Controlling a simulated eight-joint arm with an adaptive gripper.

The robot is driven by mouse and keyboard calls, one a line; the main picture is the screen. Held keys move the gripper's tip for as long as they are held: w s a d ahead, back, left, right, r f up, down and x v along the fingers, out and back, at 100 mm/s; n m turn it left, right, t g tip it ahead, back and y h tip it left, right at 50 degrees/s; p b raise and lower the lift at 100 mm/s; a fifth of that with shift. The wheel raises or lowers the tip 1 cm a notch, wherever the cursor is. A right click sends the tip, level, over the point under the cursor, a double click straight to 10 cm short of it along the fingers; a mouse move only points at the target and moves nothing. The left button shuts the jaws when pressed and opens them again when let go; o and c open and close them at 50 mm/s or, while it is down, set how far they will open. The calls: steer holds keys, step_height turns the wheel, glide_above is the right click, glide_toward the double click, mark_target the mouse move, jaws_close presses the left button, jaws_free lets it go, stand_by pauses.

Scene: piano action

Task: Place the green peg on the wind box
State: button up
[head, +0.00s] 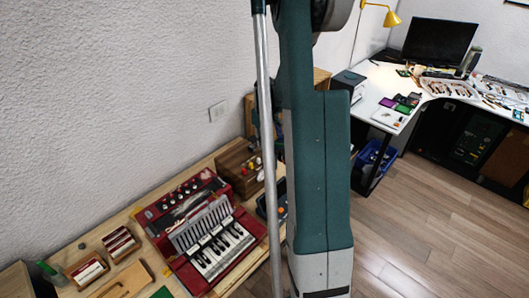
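A small green piece (47,268) stands at the far left of the wooden bench, at its left end. It may be the green peg, but it is too small to be sure. A red box with a keyboard and knobs (205,235) lies on the bench. A brown wooden box (240,168) with small coloured pegs on top stands behind it. I cannot tell for certain which of these is the wind box. My gripper is not in view. My own green and grey body part blocks the middle of the view.
Small wooden boxes of cards (87,270) sit left of the red box, with a wooden board (125,281) in front. A white desk (385,84) with a monitor (438,48) stands at the right. A blue bin (372,158) sits under it. The wood floor (430,225) is clear.

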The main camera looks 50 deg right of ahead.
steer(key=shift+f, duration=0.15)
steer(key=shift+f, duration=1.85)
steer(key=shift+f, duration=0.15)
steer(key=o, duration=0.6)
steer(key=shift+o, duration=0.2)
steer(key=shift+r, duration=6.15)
